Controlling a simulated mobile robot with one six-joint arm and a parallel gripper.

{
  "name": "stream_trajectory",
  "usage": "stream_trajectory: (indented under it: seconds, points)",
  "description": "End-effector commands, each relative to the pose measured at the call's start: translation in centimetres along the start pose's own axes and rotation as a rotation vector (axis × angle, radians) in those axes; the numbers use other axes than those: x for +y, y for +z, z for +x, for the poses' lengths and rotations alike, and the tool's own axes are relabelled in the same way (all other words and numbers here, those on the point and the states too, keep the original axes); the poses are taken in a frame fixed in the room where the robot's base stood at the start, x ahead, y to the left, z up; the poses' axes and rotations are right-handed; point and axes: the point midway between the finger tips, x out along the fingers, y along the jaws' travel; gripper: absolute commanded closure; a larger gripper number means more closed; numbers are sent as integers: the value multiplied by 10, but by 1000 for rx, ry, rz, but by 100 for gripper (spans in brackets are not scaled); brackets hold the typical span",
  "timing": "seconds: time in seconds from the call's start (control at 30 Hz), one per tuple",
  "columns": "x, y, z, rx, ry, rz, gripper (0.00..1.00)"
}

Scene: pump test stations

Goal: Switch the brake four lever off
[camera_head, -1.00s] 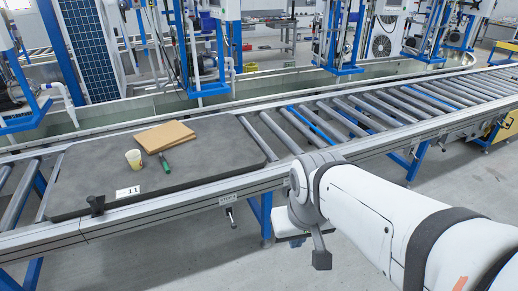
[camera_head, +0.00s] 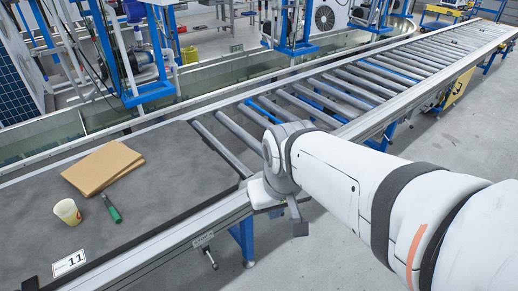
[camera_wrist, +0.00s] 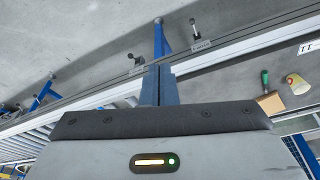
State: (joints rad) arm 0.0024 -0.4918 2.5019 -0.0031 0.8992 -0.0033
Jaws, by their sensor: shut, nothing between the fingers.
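A small dark lever (camera_head: 210,258) hangs at the near side rail of the conveyor in the head view, below a small label plate (camera_head: 203,239). The plate's text is too small to read. In the wrist view, one lever (camera_wrist: 194,28) stands by a plate right of the fingers, and another (camera_wrist: 132,58) lies to their left. I cannot tell which is brake four. My gripper (camera_wrist: 160,68) is shut and empty, its fingers pointing toward the rail between these levers. I see no contact with either lever.
Bare rollers (camera_head: 340,95) run to the right. A blue leg (camera_head: 244,240) stands below the rail.

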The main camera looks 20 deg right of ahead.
Motion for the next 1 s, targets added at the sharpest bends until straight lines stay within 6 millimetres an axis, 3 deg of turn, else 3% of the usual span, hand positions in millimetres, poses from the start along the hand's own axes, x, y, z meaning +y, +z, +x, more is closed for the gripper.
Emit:
stream_trajectory:
  seconds: [0.37,0.47,0.53,0.77,1.0]
  points:
    - [0,-2,2,-1,-1,8,100]
    - [3,-14,12,-6,-3,46,100]
    - [20,-30,25,-12,-7,95,100]
    - [53,-110,98,-31,-22,367,100]
    - [110,-184,206,-45,-31,675,100]
